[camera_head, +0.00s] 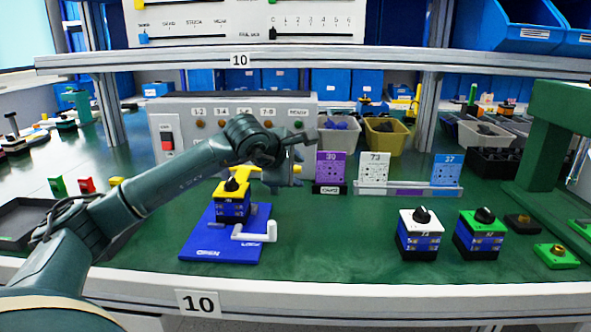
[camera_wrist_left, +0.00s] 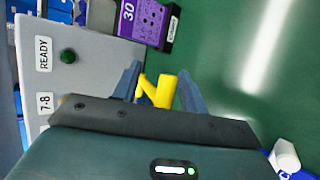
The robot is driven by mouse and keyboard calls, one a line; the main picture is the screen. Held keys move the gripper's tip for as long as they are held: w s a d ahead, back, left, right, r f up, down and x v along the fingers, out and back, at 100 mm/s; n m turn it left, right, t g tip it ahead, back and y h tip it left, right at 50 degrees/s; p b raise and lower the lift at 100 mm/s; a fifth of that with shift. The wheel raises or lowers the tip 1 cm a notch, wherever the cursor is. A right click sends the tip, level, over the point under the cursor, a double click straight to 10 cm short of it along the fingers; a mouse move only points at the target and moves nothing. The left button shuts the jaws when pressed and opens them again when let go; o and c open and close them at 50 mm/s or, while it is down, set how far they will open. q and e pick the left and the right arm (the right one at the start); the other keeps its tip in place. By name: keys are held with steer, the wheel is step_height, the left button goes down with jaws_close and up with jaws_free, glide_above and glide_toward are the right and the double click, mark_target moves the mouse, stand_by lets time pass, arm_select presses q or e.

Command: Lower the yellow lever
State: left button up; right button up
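My left gripper (camera_head: 296,172) is at the lever's right end, over the table. In the left wrist view the gripper (camera_wrist_left: 160,88) has its fingers apart, with the end of the yellow lever (camera_wrist_left: 162,91) between them. Any contact is hard to tell. My right gripper is not in view.
A grey control panel (camera_head: 172,110) with a red switch stands behind the lever. Purple, white and blue cards (camera_head: 373,170) stand to the right. A white switch block (camera_head: 419,240) and a green one (camera_head: 478,238) sit front right. A shelf (camera_head: 330,56) crosses above.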

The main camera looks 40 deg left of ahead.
arm_select(q)
steer(key=v, duration=1.3)
steer(key=shift+p, duration=0.45)
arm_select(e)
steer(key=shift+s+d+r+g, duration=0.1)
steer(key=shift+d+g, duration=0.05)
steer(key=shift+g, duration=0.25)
arm_select(q)
steer(key=shift+r, duration=0.1)
